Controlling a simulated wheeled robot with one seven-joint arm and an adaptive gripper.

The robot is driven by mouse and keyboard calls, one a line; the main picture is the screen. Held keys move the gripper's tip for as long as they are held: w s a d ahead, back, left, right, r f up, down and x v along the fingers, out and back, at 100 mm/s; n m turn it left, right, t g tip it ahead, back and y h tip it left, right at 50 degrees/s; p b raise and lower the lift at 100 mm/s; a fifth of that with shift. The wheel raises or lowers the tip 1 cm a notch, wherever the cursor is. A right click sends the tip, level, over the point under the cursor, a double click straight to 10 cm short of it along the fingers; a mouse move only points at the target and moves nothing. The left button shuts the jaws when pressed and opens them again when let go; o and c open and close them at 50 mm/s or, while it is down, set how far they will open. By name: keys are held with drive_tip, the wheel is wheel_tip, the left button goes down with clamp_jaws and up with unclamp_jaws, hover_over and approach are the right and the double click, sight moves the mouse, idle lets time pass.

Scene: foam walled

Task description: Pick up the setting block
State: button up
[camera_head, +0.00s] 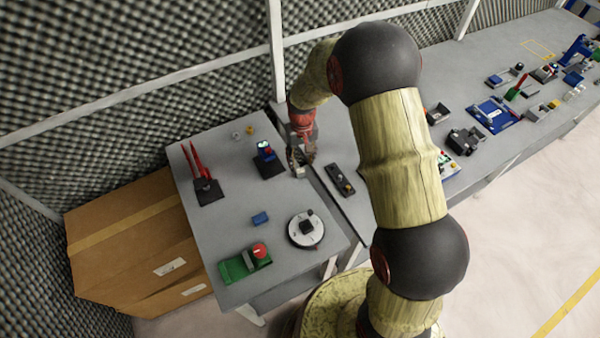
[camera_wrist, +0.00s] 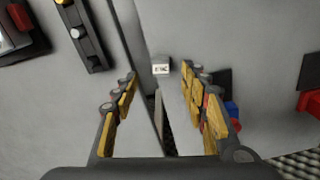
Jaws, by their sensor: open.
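The setting block is a small pale grey block with dark lettering on one side. In the wrist view the setting block (camera_wrist: 161,67) sits on the grey tabletop near the gap between two tables. It lies ahead of the space between my two fingertips, with no finger seen touching it. My gripper (camera_wrist: 159,78) is open and empty, with yellow-padded fingers on both sides. In the head view my gripper (camera_head: 300,158) points down over the right edge of the left table, and the setting block (camera_head: 299,172) shows just below it, partly covered by the fingers.
A dark button panel (camera_head: 340,180) lies right of my gripper. A red tool (camera_head: 197,163), a blue block (camera_head: 260,218), a round white disc (camera_head: 305,231) and a green device (camera_head: 236,267) are farther off. Foam walls stand behind.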

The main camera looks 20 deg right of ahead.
sight(301, 172)
wheel_tip(301, 172, down, 7)
drive_tip(key=shift+b, duration=0.7)
drive_tip(key=shift+c, duration=0.7)
clamp_jaws()
